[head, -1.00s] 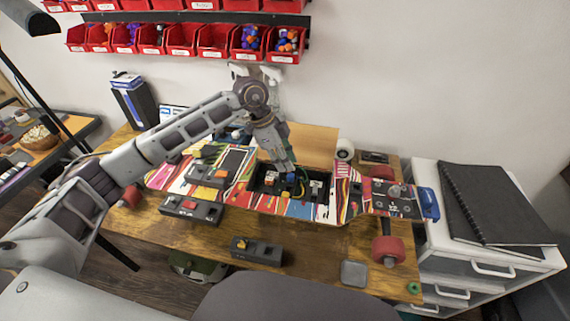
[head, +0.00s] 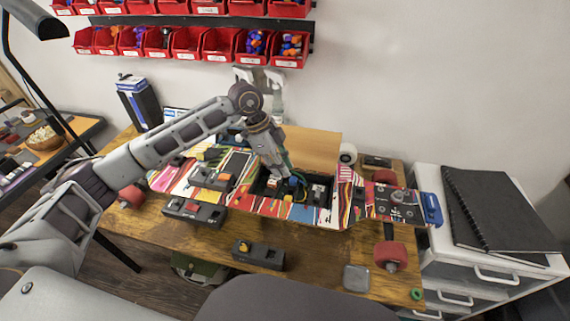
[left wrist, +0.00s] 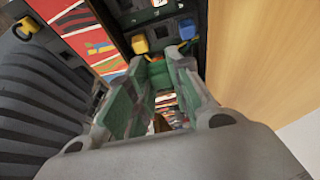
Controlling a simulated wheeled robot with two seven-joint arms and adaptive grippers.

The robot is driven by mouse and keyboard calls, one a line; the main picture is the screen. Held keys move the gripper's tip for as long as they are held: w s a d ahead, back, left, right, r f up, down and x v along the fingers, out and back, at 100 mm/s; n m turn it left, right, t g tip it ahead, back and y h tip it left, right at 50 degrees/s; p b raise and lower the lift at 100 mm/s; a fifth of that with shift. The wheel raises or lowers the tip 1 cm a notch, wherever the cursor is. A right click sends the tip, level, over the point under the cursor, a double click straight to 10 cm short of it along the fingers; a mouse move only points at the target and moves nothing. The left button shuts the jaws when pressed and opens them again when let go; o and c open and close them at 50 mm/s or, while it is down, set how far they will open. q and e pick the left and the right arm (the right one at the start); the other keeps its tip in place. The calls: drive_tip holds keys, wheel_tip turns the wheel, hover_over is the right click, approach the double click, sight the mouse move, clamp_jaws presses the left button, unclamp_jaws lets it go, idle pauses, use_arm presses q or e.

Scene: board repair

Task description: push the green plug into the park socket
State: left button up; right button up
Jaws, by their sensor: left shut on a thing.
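My left gripper (head: 285,177) reaches down into the dark open bay (head: 328,214) of the colourful skateboard deck. In the left wrist view its two fingers (left wrist: 155,85) are shut on the green plug (left wrist: 158,72), which shows as a small green block between the fingertips. A yellow plug (left wrist: 140,45) and a blue plug (left wrist: 187,28) are in the bay just beyond the fingers. In the head view the gripper hides the green plug. I cannot tell which socket is the park socket, or whether the plug touches one. My right gripper is not in view.
Black blocks with red (head: 194,212) and yellow (head: 258,254) parts stand in front of the deck and on it. A grey square tin (head: 356,278) and a green ring (head: 417,294) lie at the table's front right. Red bins (head: 219,44) hang on the wall behind.

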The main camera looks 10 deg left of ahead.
use_arm(q)
drive_tip(key=shift+s+a, duration=1.45)
drive_tip(key=shift+a, duration=0.95)
drive_tip(key=shift+f+b, duration=1.3)
drive_tip(key=shift+f, duration=1.95)
drive_tip(key=shift+f, duration=0.7)
drive_tip(key=shift+f, duration=0.4)
idle(1.2)
